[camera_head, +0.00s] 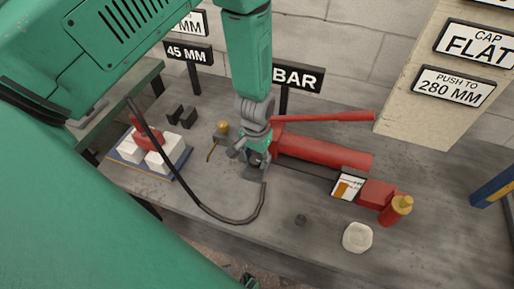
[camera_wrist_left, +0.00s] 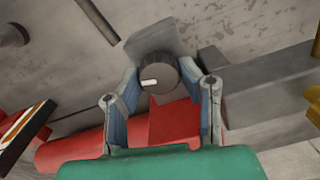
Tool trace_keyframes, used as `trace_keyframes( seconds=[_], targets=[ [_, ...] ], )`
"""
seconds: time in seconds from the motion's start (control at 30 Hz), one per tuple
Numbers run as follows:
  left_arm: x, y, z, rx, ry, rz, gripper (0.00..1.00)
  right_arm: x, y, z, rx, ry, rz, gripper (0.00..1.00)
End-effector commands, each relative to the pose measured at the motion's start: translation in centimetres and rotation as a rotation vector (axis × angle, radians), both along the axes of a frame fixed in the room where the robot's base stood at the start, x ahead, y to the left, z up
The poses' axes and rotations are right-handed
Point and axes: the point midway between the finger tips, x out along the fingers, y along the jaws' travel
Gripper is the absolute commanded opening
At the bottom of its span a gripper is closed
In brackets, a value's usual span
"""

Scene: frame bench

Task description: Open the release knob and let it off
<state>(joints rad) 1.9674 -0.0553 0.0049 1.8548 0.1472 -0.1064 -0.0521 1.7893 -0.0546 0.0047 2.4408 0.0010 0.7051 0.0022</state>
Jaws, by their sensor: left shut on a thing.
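The release knob (camera_wrist_left: 157,79) is a dark round knob with a white mark, seen between my left gripper's fingers in the left wrist view. It sits at the left end of the red hand pump (camera_head: 318,150), whose body also shows in the left wrist view (camera_wrist_left: 85,150). My left gripper (camera_head: 256,157) comes down from above at that end of the pump and is shut on the knob, one finger on each side. In the head view the gripper mostly hides the knob. My right gripper is in neither view.
A red pump handle (camera_head: 325,117) runs above the pump body. A black hose (camera_head: 205,211) curves across the grey bench (camera_head: 300,245). White blocks (camera_head: 160,158) stand on a blue-edged tray at left. A red cylinder with a yellow top (camera_head: 398,210) and a pale round piece (camera_head: 357,237) are at right.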

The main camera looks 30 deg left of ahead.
Motion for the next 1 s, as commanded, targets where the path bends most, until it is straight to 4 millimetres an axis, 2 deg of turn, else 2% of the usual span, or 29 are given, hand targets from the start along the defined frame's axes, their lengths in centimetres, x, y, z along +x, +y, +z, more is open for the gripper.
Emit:
trace_keyframes(
  seconds=[0.03,0.17,0.2,0.23,0.63,0.77,1.0],
  targets=[
    [-0.8,0.0,-0.4,0.000,0.021,-0.001,0.04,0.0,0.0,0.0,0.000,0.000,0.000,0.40],
    [-0.8,-0.1,-0.4,-0.001,0.021,-0.002,0.04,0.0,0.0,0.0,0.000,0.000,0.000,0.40],
    [-0.8,-0.1,-0.3,-0.001,0.021,-0.002,0.46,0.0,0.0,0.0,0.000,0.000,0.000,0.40],
    [-0.8,-0.1,-0.3,-0.001,0.019,-0.002,0.53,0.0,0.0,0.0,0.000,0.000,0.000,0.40],
    [-0.2,-0.1,0.5,-0.001,0.006,-0.003,0.53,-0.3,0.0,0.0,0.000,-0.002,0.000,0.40],
    [-0.1,-0.1,2.6,-0.001,0.004,-0.003,0.53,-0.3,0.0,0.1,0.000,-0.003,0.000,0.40],
    [-0.2,-0.1,7.7,-0.001,0.006,-0.004,0.53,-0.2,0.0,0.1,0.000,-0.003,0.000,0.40]
  ],
)
